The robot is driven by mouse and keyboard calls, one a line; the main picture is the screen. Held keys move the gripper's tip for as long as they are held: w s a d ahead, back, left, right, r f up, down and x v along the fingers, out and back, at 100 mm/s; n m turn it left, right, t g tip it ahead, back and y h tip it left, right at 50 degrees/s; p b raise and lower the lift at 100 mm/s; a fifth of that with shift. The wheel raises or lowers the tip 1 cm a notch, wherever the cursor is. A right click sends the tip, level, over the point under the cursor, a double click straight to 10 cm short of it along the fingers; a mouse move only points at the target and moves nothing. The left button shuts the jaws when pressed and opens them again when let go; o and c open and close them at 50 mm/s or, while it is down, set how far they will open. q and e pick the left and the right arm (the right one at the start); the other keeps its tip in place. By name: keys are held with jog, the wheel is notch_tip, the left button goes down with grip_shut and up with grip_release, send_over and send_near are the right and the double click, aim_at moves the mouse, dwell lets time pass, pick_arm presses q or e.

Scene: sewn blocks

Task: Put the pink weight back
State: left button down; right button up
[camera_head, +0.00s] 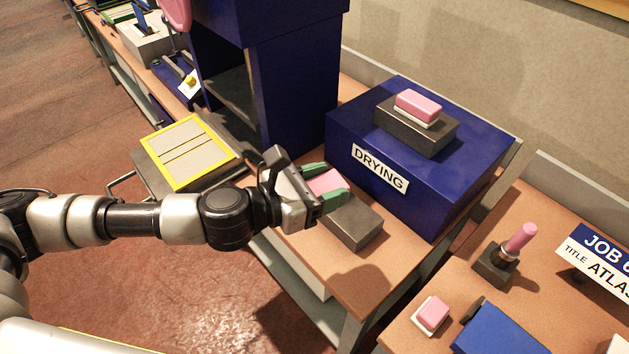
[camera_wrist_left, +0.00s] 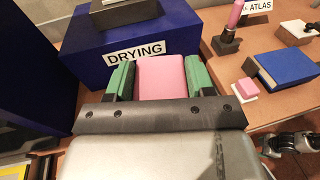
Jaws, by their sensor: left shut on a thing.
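My left gripper (camera_head: 325,184) is shut on the pink handle (camera_head: 328,179) of a weight, its green fingers on either side. The weight's dark grey slab (camera_head: 352,222) shows beyond the fingers, in front of the blue drying box. I cannot tell whether it touches the bench. In the left wrist view, the pink handle (camera_wrist_left: 161,77) sits between the green fingers (camera_wrist_left: 161,82), and the slab is hidden. A second dark weight (camera_head: 416,125) with a pink top rests on the blue drying box (camera_head: 440,190).
A tall dark blue cabinet (camera_head: 297,90) stands left of the drying box. A yellow-edged board (camera_head: 187,152) lies to the left. On the right bench are a pink-handled stamp (camera_head: 520,238), a small pink block (camera_head: 432,312) and a blue book (camera_head: 497,332).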

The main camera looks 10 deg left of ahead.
aim_at(337, 186)
pick_arm(q)
jog(key=shift+w+d+f+m+g+h, duration=0.8)
jog(key=shift+w+d+f+m+g, duration=0.15)
jog(key=shift+g, duration=0.25)
jog(key=shift+s+a+f+m+g+h, duration=0.1)
jog(key=shift+a+m+g+h, duration=0.2)
jog(key=shift+m+g, duration=0.3)
jog(key=shift+s+a+r+m+g+h, duration=0.15)
jog(key=shift+a+m+g, duration=0.3)
jog(key=shift+g, duration=0.3)
jog(key=shift+s+a+f+m+g+h, duration=0.15)
jog(key=shift+a+m+g+h, duration=0.15)
jog(key=shift+m+g, duration=0.3)
jog(key=shift+s+a+m+g, duration=0.1)
jog(key=shift+a+m+g, duration=0.2)
jog(key=shift+g, duration=0.3)
jog(key=shift+s+a+m+g, duration=0.1)
jog(key=shift+a+m+g, duration=0.05)
jog(key=shift+m+g, duration=0.35)
jog(key=shift+d, duration=0.1)
